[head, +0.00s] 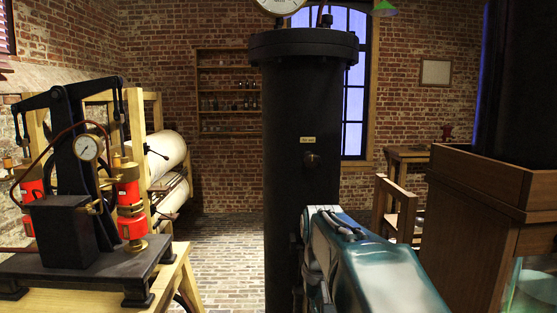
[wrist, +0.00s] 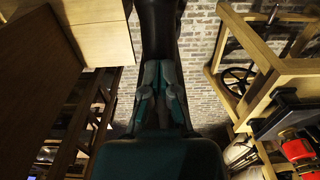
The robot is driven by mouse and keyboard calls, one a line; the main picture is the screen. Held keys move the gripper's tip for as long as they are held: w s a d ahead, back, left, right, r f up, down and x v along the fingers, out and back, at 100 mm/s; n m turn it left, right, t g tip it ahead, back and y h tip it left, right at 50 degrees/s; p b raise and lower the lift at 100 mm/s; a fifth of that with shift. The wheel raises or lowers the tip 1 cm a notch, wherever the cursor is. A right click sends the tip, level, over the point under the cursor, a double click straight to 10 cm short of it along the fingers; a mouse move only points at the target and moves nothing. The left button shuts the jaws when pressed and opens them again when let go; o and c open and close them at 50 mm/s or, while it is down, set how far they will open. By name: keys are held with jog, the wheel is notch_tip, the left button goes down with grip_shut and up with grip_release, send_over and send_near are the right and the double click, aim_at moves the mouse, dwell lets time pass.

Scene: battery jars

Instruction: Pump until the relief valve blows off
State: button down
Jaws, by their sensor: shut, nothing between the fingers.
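The pump (head: 75,180) stands at the left in the head view, with a black upright, a rocking beam (head: 62,95) across its top, red cylinders (head: 128,200) and a round gauge (head: 87,147). A tall black cylindrical vessel (head: 290,110) stands in the middle, with a small label and a fitting (head: 312,160) on its front; I cannot tell whether this is the relief valve. A second gauge (head: 280,3) is cut off at the top. My gripper (wrist: 158,68) is shut and empty in the wrist view, apart from the pump. Part of the pump shows there at lower right (wrist: 298,149).
The pump stands on a wooden bench (head: 180,278). A wooden cabinet (head: 470,220) with glass below is close at the right. A wooden frame with a handwheel (wrist: 238,80) shows in the wrist view. Brick floor (head: 220,260) is clear between bench and vessel.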

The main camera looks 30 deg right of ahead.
notch_tip(320, 180, down, 5)
jog(key=shift+f, duration=0.2)
notch_tip(320, 180, up, 15)
dwell(0.4)
jog(key=shift+f, duration=0.15)
dwell(2.4)
notch_tip(320, 180, down, 15)
notch_tip(320, 180, up, 15)
dwell(1.1)
